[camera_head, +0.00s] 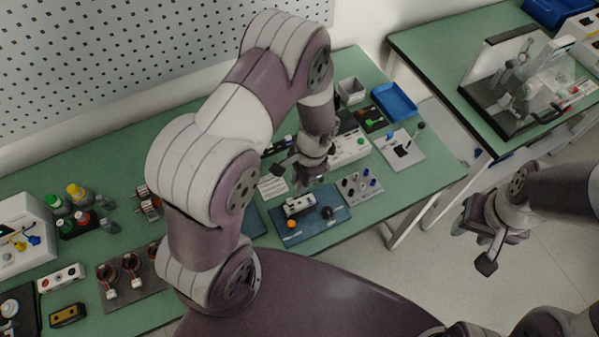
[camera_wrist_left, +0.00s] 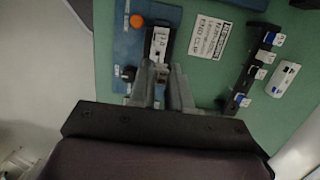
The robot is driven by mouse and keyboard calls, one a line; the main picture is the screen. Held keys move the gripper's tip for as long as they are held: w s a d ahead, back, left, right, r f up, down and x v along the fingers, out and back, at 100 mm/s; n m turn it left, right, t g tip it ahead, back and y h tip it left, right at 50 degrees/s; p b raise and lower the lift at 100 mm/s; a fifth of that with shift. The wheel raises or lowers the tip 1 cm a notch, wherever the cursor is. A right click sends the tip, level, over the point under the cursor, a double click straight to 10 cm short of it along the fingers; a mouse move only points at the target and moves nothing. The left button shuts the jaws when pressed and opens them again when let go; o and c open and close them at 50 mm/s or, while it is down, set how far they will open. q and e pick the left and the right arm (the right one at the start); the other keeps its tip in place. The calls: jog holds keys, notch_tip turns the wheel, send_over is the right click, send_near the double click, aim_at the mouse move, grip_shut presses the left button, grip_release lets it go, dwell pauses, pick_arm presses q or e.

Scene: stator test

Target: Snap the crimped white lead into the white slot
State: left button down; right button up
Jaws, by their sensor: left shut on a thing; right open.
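My left gripper (camera_head: 312,176) hangs over the workbench, above the back edge of a blue plate (camera_head: 318,227). In the left wrist view its fingers (camera_wrist_left: 160,78) are shut on a small pale thing, probably the crimped white lead; it is mostly hidden between them. A pale block fixture (camera_wrist_left: 157,42) on the blue plate lies just beyond the fingertips. A dark rail (camera_wrist_left: 240,88) with several white-and-blue slot pieces stands to the right, apart from the fingers; which one is the white slot I cannot tell. My right gripper (camera_head: 480,238) is open and empty, off the bench over the floor.
An orange button (camera_wrist_left: 137,20) and a dark knob sit on the blue plate. A printed label (camera_wrist_left: 209,38) lies between plate and rail. A white block (camera_wrist_left: 285,79) lies right of the rail. Coil parts (camera_head: 131,268) stand at the left, a blue tray (camera_head: 394,101) at the back right.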

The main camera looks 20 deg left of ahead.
pick_arm(q)
notch_tip(320, 180, down, 3)
jog(key=b, duration=0.2)
jog(key=shift+f+b, duration=0.2)
jog(key=shift+b, duration=0.2)
jog(key=shift+f, duration=0.15)
jog(key=shift+f, duration=0.2)
jog(key=shift+f, duration=0.45)
dwell(0.5)
jog(key=shift+f+b, duration=0.45)
jog(key=shift+b, duration=0.05)
jog(key=shift+f+b, duration=0.35)
jog(key=shift+f, duration=0.25)
jog(key=shift+f, duration=0.1)
